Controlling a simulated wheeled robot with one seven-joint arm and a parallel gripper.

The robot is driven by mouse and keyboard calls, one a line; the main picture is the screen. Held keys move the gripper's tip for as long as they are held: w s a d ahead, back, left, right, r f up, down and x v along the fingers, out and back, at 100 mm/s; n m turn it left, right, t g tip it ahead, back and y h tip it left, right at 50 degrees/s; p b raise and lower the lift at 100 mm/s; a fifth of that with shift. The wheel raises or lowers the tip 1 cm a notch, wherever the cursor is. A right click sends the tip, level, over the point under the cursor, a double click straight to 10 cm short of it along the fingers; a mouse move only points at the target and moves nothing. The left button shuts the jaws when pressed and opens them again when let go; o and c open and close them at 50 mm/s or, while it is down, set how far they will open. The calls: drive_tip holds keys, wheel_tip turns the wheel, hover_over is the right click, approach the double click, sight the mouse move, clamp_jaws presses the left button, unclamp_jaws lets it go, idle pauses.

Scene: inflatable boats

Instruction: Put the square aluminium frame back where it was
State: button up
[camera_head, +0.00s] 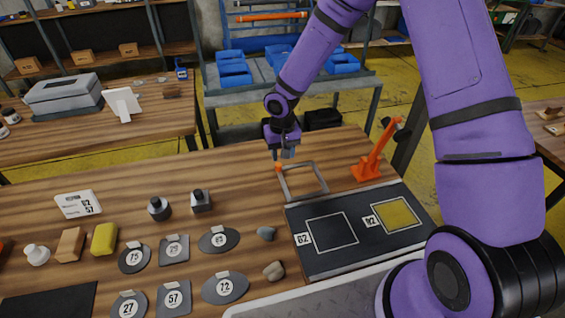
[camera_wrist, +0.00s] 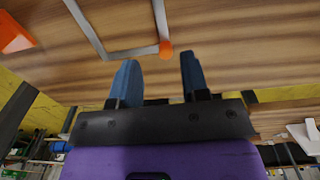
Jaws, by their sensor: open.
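The square aluminium frame (camera_head: 308,194) lies on the wooden table, just behind the dark mat (camera_head: 350,257). A small orange piece (camera_head: 279,168) sits at its back left corner. In the wrist view the frame (camera_wrist: 85,28) is partly cut off at the top edge, with the orange piece (camera_wrist: 165,48) at its corner. My gripper (camera_head: 286,154) is open and empty, near that corner in the picture. In the wrist view its two blue-grey fingers (camera_wrist: 158,62) are apart with nothing between them. The height of the fingertips above the table is hard to tell.
The mat has a white outlined square and a yellow square (camera_head: 397,215). An orange stand (camera_head: 373,157) is right of the frame. Labelled dark plates (camera_head: 174,249), two dark knobbed pieces (camera_head: 158,208), a yellow block (camera_head: 104,239) and stones (camera_head: 273,271) occupy the table's left and front.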

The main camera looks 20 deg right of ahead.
drive_tip(key=s+d+r+t+h, duration=0.1)
drive_tip(key=s+d+r, duration=0.2)
drive_tip(key=r, duration=0.6)
drive_tip(key=s+d+r+t, duration=0.1)
drive_tip(key=s+d+r, duration=0.2)
drive_tip(key=r, duration=0.6)
drive_tip(key=s+d+r+h, duration=0.1)
drive_tip(key=s+d+r, duration=0.25)
drive_tip(key=r, duration=0.45)
drive_tip(key=s+d+r+t+y, duration=0.1)
drive_tip(key=s+d+r, duration=0.1)
drive_tip(key=s+r, duration=0.4)
drive_tip(key=s+d+r+t+y, duration=0.1)
drive_tip(key=s+r, duration=0.4)
drive_tip(key=s, duration=1)
drive_tip(key=shift+s+d+r+t, duration=0.2)
drive_tip(key=shift+d+r+t, duration=0.15)
drive_tip(key=shift+t, duration=0.25)
